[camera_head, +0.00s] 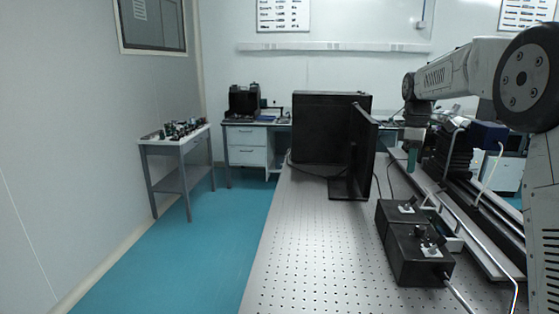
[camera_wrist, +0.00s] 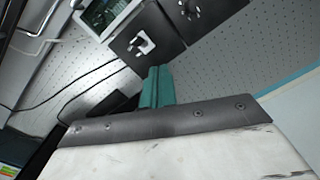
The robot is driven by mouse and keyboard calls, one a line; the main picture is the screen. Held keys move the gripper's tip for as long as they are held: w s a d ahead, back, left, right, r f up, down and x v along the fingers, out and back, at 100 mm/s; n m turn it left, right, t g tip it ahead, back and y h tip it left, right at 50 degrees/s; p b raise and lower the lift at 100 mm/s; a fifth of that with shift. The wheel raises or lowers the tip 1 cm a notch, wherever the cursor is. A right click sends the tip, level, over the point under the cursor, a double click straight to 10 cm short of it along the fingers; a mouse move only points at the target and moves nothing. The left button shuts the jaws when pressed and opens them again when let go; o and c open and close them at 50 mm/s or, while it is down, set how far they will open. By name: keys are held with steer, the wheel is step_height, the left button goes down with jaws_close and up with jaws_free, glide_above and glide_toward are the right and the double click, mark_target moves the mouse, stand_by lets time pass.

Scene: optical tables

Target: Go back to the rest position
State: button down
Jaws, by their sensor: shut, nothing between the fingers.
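My gripper (camera_head: 411,160) hangs from my arm on the right in the head view, above the optical table (camera_head: 300,240). Its green fingers point down and are shut with nothing between them. In the wrist view the green fingers (camera_wrist: 157,87) also show, closed together. Below and nearer the camera in the head view are black boxes (camera_head: 415,255) with small fittings on top. They also show at the top of the wrist view (camera_wrist: 145,45), apart from the fingers.
A large black box (camera_head: 315,127) and an upright black panel (camera_head: 362,150) stand on the table, left of my gripper. A rail (camera_head: 455,215) runs along the right side. The perforated tabletop at the front left is clear. A side table (camera_head: 172,143) with small parts stands by the left wall.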

steer(key=s+a+f+m, duration=0.1)
steer(key=s+a+m, duration=0.2)
steer(key=s, duration=1.2)
steer(key=s+a+f+m+t, duration=0.1)
steer(key=s+a+m, duration=0.3)
steer(key=s, duration=1.1)
steer(key=s+a+f+m+t, duration=0.1)
steer(key=s+a+m, duration=0.3)
steer(key=s, duration=1.1)
steer(key=shift+a+f, duration=0.45)
steer(key=shift+f, duration=0.1)
